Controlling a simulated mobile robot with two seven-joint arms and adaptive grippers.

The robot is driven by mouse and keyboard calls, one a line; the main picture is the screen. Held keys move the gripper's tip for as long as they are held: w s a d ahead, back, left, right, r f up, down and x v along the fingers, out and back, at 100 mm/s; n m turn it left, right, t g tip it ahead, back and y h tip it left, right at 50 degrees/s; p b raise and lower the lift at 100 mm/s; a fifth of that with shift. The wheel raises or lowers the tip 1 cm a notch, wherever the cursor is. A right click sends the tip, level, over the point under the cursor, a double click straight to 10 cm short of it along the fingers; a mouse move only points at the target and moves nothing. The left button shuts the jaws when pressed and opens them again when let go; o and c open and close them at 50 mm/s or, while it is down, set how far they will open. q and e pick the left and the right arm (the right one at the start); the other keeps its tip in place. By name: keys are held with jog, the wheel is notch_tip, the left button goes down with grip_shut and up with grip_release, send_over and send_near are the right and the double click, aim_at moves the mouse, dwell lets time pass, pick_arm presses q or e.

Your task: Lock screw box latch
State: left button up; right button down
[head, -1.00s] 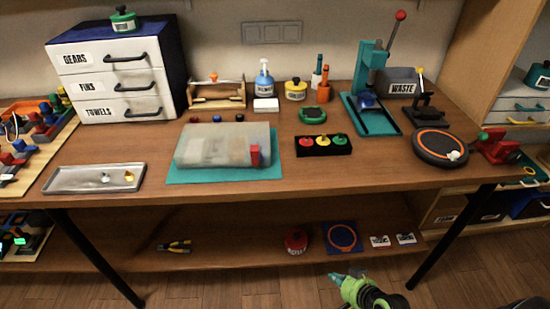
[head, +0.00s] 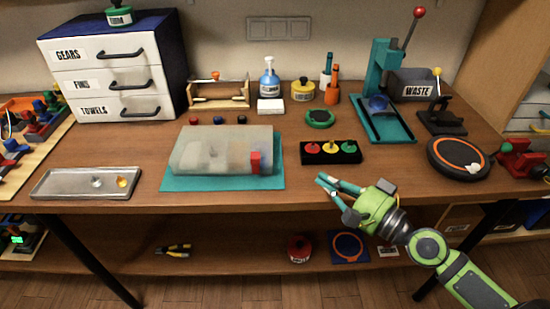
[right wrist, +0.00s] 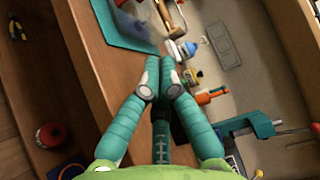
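The screw box (head: 215,150) is a translucent, pale, closed-looking case lying on a teal mat (head: 225,184) in the head view. Its red latch (head: 255,162) is at the right end of the front side; I cannot tell its exact position. My right gripper (head: 320,180) is over the table's front edge, right of the box and apart from it. Its teal fingers come together at the tips with nothing between them, as the right wrist view (right wrist: 160,61) also shows. In that view the box is mostly cut off at the top. My left gripper is not in view.
A black tray (head: 345,159) with red, yellow and green buttons lies behind my right gripper. A metal tray (head: 60,185) with small parts is at the left. Small coloured pieces lie behind the box. The wood between mat and button tray is clear.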

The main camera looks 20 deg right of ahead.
aim_at(256, 163)
jog(key=p+x, duration=0.2)
jog(key=x, duration=0.3)
jog(key=p+x, duration=0.3)
jog(key=x, duration=0.2)
jog(key=shift+w+r, duration=0.2)
jog(key=a+p, duration=0.2)
jog(key=shift+w+a, duration=0.3)
jog(key=shift+a+f, duration=0.15)
jog(key=shift+a, duration=0.35)
jog(key=shift+w+f, duration=0.1)
